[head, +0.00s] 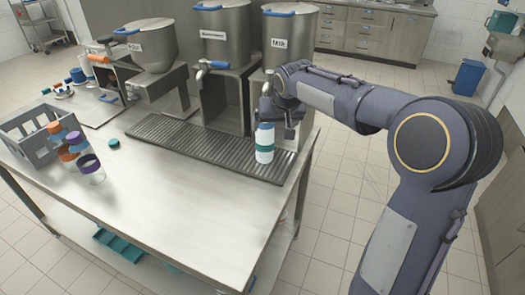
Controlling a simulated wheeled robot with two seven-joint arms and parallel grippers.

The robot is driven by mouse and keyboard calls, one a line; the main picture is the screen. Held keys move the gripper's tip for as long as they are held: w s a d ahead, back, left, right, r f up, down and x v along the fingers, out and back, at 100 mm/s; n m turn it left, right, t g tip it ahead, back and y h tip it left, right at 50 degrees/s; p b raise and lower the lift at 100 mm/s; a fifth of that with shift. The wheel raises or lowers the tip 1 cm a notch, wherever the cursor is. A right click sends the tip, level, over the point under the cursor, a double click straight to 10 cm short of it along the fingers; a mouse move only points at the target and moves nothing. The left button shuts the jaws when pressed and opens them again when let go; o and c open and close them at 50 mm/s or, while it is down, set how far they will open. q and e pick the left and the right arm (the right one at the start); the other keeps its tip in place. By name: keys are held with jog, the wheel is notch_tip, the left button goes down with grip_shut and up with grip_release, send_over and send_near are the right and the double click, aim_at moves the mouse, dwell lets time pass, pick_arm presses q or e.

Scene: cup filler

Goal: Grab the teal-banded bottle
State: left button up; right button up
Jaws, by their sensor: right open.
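The teal-banded bottle (264,150), white with a teal band around it, stands upright on the drip grate below the dispenser marked Milk. My right gripper (277,118) is open at the upper part of the bottle, reaching in from the right. Its dark fingers overlap the bottle's top in the picture; I cannot tell whether they touch it. The bottle's neck is partly hidden by the gripper. My left gripper is out of view.
The drip grate (200,143) runs below several steel dispensers with blue-handled taps. A grey crate (25,128), several jars with coloured lids (88,161) and a loose teal lid (114,143) are at the left. The table's front (190,205) is clear.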

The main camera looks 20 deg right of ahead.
aim_at(267, 127)
jog(key=shift+h, duration=0.5)
jog(key=w, duration=0.1)
jog(key=w+f, duration=0.1)
jog(key=w, duration=0.1)
jog(key=w+f, duration=0.1)
jog(key=w, duration=0.1)
jog(key=shift+d+f, duration=0.1)
jog(key=shift+f, duration=0.15)
jog(key=p+x, duration=0.1)
jog(key=x, duration=0.6)
jog(key=shift+w, duration=0.1)
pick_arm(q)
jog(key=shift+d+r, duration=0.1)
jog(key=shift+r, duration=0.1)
pick_arm(e)
jog(key=shift+c, duration=0.2)
jog(key=c, duration=1.7)
jog(key=shift+r, duration=0.1)
grip_shut()
jog(key=shift+d+r, duration=0.1)
